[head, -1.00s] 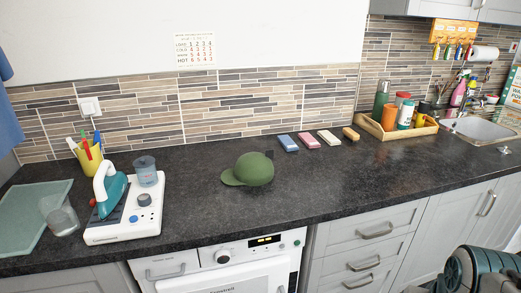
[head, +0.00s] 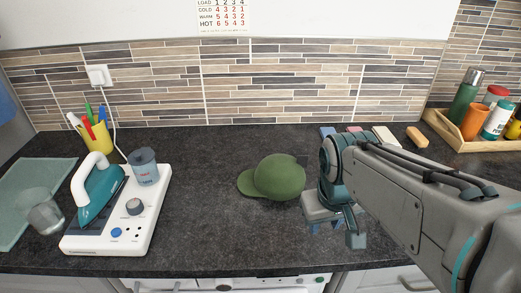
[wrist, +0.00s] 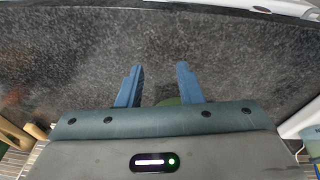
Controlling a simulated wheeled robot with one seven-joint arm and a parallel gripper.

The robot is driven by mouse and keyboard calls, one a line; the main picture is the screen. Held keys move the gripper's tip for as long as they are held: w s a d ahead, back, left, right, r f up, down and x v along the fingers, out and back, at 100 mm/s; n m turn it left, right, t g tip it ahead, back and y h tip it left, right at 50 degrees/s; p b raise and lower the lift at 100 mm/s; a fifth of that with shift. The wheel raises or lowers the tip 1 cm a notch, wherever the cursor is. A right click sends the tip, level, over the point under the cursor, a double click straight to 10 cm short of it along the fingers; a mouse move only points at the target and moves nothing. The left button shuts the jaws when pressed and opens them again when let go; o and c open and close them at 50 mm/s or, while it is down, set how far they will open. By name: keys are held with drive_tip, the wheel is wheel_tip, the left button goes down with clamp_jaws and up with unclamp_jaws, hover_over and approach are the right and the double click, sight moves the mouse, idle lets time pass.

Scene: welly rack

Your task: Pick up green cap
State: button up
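The green cap (head: 278,178) sits on the dark worktop, brim pointing left, in the middle of the head view. My gripper (head: 326,228) is just right of the cap and nearer the front edge, apart from it in the picture, with its fingers pointing down. In the wrist view my gripper's two blue fingers (wrist: 159,84) are spread apart with nothing held between them. A small sliver of green, likely the cap (wrist: 169,101), shows low between the fingers, mostly hidden by the gripper body.
A white iron station (head: 148,208) with a teal iron and a tin stands left. Coloured blocks (head: 384,134) lie behind my arm; a wooden tray (head: 447,129) with bottles is right.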

drive_tip(key=w+a+r+n+g+h+p, duration=0.1)
drive_tip(key=w+r+n, duration=0.25)
drive_tip(key=w, duration=0.25)
drive_tip(key=w+a+r+n+g+h+p, duration=0.1)
drive_tip(key=w+r+n, duration=0.2)
drive_tip(key=w+n, duration=0.25)
drive_tip(key=n+h+p, duration=0.1)
drive_tip(key=n+h, duration=0.1)
drive_tip(key=n, duration=0.5)
approach(302, 156)
drive_tip(key=x, duration=0.6)
drive_tip(key=shift+s+d, duration=0.1)
drive_tip(key=shift+s, duration=0.15)
drive_tip(key=shift+w+p+x, duration=0.15)
drive_tip(key=shift+p+x, duration=0.05)
drive_tip(key=shift+x, duration=1.2)
drive_tip(key=shift+w+p+x, duration=0.1)
drive_tip(key=shift+p+x, duration=0.05)
drive_tip(key=shift+x, duration=1.2)
drive_tip(key=shift+c, duration=0.3)
clamp_jaws()
